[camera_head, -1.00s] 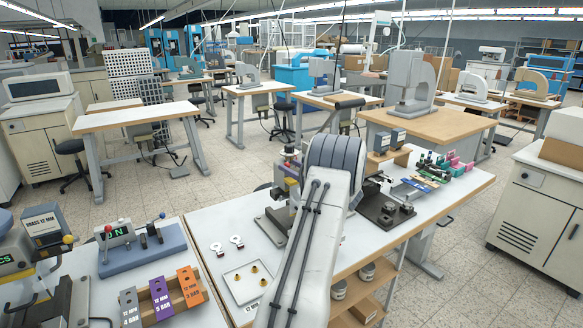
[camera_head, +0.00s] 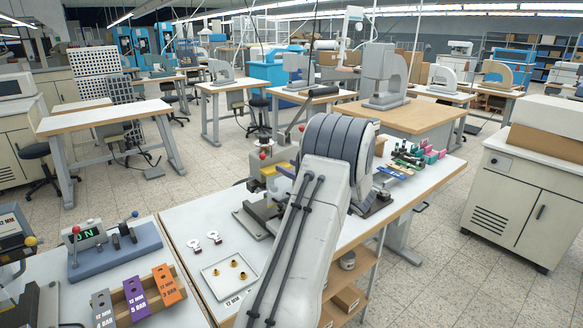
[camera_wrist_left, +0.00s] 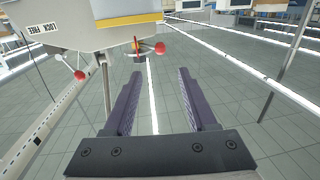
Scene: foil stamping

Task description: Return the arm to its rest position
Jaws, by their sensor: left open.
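My left arm (camera_head: 320,190) rises from the bottom of the head view and bends over the middle bench. Its grey ribbed joint is nearest to me and hides part of the bench behind it. In the left wrist view my left gripper (camera_wrist_left: 158,72) has its two dark jaws spread apart. Nothing is between them; tiled floor shows through the gap. A press head labelled LOCK FREE (camera_wrist_left: 85,25), with red-ball levers, is at the upper left of that view, apart from the jaws. My right gripper is not in view.
The press (camera_head: 262,200) stands on the bench just left of my arm. A white tray (camera_head: 205,272) with brass pieces lies in front. Colored marked blocks (camera_head: 137,298) and a blue base with levers (camera_head: 115,252) are at left. A white cabinet (camera_head: 525,205) stands at right.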

